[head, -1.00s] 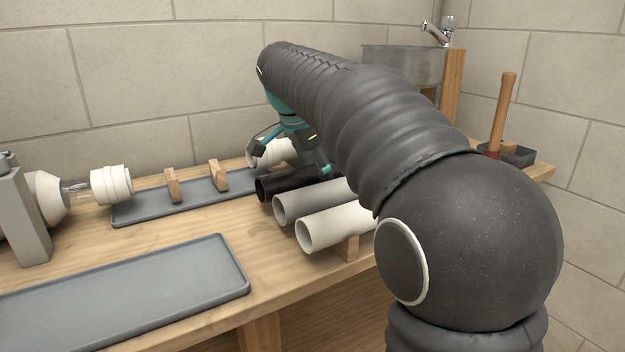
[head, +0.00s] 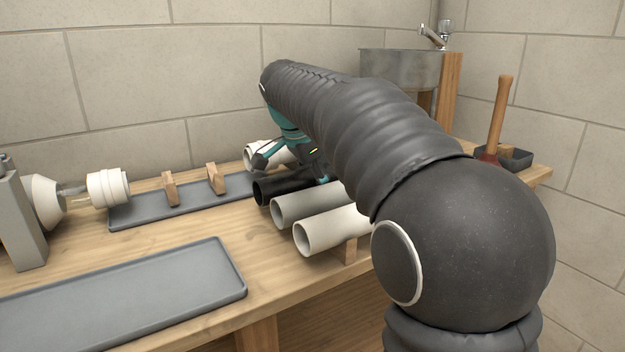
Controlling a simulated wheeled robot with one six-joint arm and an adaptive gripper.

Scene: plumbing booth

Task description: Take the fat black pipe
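The fat black pipe (head: 278,189) lies on the bench, its open end facing left. It is the darkest in a row of pipes, with a grey pipe (head: 300,206) in front of it and a white pipe (head: 325,232) nearest me. My gripper (head: 291,172) hangs over the black pipe from above with its fingers spread apart. One finger is on the far side of the pipe, the other near its upper right part. I cannot tell whether either touches it. My arm hides the right ends of the pipes.
A white fitting (head: 256,153) sits behind the pipes. A grey tray with wooden blocks (head: 140,214) is to the left, and an empty grey tray (head: 130,295) lies in front. A metal basin (head: 385,68) and a plunger (head: 499,115) stand at the back right.

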